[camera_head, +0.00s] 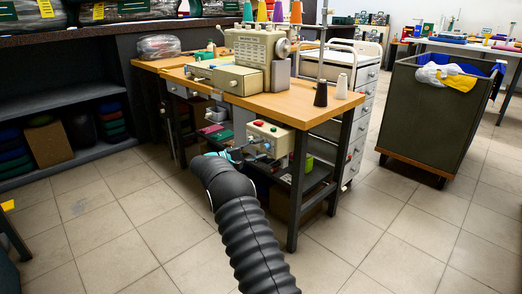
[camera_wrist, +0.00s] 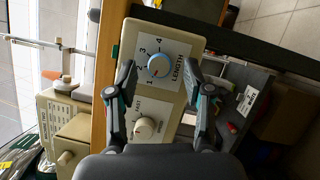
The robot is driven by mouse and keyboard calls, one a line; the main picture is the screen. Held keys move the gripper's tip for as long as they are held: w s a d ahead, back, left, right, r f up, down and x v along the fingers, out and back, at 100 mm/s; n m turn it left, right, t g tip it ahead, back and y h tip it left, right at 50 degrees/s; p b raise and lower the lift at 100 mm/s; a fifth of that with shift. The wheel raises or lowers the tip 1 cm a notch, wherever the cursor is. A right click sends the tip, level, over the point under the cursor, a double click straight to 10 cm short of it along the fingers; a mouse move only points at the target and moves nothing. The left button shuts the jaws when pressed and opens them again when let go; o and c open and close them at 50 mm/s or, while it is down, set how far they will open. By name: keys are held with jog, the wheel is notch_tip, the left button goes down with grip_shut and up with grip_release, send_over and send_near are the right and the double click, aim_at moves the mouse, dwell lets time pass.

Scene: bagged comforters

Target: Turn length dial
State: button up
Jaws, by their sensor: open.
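The length dial (camera_wrist: 160,64) is a round blue knob on a cream control panel (camera_wrist: 139,28) in the wrist view, with "LENGTH" and numbers printed around it. My gripper (camera_wrist: 159,77) is open, with one finger on each side of the dial. A second, cream knob (camera_wrist: 144,128) sits lower on the same panel. In the head view my gripper (camera_head: 240,154) is at the left side of the control box (camera_head: 271,133), which hangs under the table and has red and green buttons on top. The dial is hidden there.
The wooden table (camera_head: 318,108) carries a sewing machine (camera_head: 255,55) and thread cones (camera_head: 321,93). A table leg (camera_head: 296,200) stands right of the box. A white drawer unit (camera_head: 358,134) is behind, and a dark cart (camera_head: 424,118) is at right. The tiled floor at front is clear.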

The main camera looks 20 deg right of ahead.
jog(key=a+f, duration=0.1)
jog(key=a, duration=1)
jog(key=shift+w+f, duration=0.15)
notch_tip(320, 180, down, 11)
jog(key=s+n+y, duration=0.1)
jog(key=n+y, duration=0.2)
jog(key=y, duration=0.1)
jog(key=s+a+f+y, duration=0.2)
jog(key=s+f+y, duration=0.15)
jog(key=s, duration=0.35)
jog(key=s+a+r+m+t+y, duration=0.2)
jog(key=s+r+y, duration=0.2)
jog(key=s, duration=1)
jog(key=s+a+r+m+t+y, duration=0.1)
jog(key=s+a+r+t+y, duration=0.1)
jog(key=s+r, duration=0.8)
jog(key=s+a+r+m+t+y, duration=0.2)
jog(key=s+r, duration=0.6)
jog(key=s, duration=1)
jog(key=a+y, duration=0.2)
jog(key=y, duration=0.1)
jog(key=shift+s+a+m+y, duration=0.25)
jog(key=shift+s+m+y, duration=0.05)
jog(key=shift+s+y, duration=0.1)
